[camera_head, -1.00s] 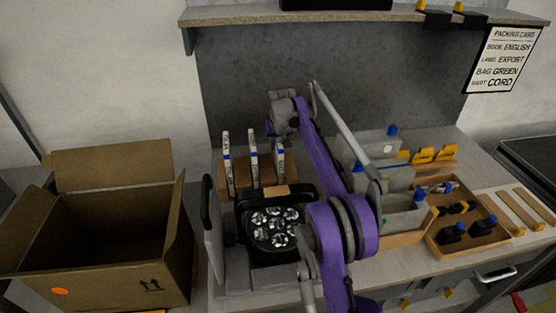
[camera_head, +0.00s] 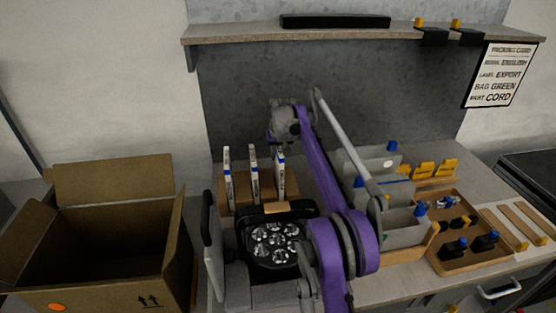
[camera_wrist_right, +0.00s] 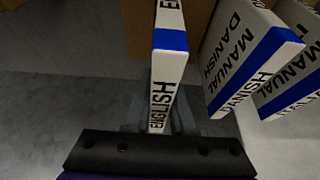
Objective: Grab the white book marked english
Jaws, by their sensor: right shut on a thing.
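The white book marked ENGLISH (camera_wrist_right: 168,75) has a blue band and stands upright between the fingers of my right gripper (camera_wrist_right: 160,112), which is shut on it. In the head view, the English book (camera_head: 280,178) is the rightmost of three upright white books in a wooden rack (camera_head: 238,208). My right gripper (camera_head: 275,140) is at its upper end, with the fingertips partly hidden. In the wrist view, the Danish manual (camera_wrist_right: 245,60) stands to its right, and a third manual marked Italian (camera_wrist_right: 298,85) is partly cut off. My left gripper is not in view.
A par can (camera_head: 272,243) stands in front of the rack. An open cardboard box (camera_head: 100,285) is at the left. Grey bins (camera_head: 400,222) and a wooden parts tray (camera_head: 463,262) are at the right. A shelf (camera_head: 350,36) and a packing card (camera_head: 497,75) are above.

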